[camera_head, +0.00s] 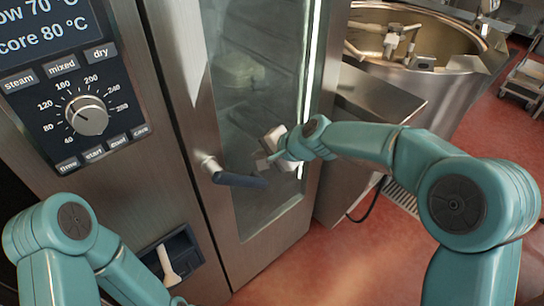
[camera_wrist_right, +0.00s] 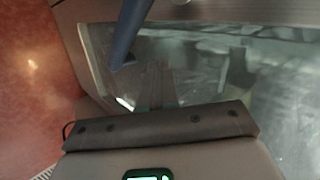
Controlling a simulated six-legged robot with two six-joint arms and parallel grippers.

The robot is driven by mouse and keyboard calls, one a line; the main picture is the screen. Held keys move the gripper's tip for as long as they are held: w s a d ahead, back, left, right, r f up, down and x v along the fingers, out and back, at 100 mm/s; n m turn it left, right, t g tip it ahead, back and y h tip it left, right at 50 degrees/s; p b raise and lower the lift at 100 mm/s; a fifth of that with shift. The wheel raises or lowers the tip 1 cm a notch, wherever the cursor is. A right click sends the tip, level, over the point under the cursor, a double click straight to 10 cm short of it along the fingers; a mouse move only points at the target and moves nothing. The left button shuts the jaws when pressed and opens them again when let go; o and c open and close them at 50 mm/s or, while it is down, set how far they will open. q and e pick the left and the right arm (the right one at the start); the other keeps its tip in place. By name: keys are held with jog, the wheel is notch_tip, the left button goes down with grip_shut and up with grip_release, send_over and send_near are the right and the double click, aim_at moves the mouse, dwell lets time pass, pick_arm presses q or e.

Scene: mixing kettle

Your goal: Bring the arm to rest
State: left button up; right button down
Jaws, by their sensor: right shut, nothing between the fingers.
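My right gripper (camera_head: 268,154) is shut and empty in front of the oven door (camera_head: 228,98), just right of its dark blue handle (camera_head: 240,180). In the head view the gripper is small and partly hidden by its own wrist. My right arm reaches in from the right side. In the right wrist view the handle (camera_wrist_right: 130,30) stands at the upper middle, apart from the dark gripper body along the bottom. My left arm shows at the lower left; its gripper is out of view.
The oven's control panel (camera_head: 80,95) with a dial is at the upper left. A pale lever (camera_head: 166,262) sits in a dark recess below. A steel mixing kettle (camera_head: 425,45) stands at the back right. Red floor (camera_head: 320,260) is open at the lower middle.

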jog(key=s+d+f+g+h, duration=0.1)
jog(key=s+d+f, duration=0.25)
jog(key=f, duration=0.35)
jog(key=s+d+f+m+g, duration=0.1)
jog(key=s+d+f+g, duration=0.1)
jog(key=s+f, duration=0.4)
jog(key=s+d+f+g+h, duration=0.1)
jog(key=s+d+f, duration=0.2)
jog(key=f, duration=0.5)
jog(key=s+f+n+g, duration=0.1)
jog(key=s+f+n, duration=0.2)
jog(key=s, duration=0.6)
jog(key=s+d+f+n+h, duration=0.1)
jog(key=s+f+n, duration=0.3)
jog(key=s+f, duration=0.3)
jog(key=shift+s+d+g, duration=0.15)
jog(key=shift+s+g, duration=0.25)
jog(key=shift+s, duration=1.1)
jog(key=shift+f, duration=0.1)
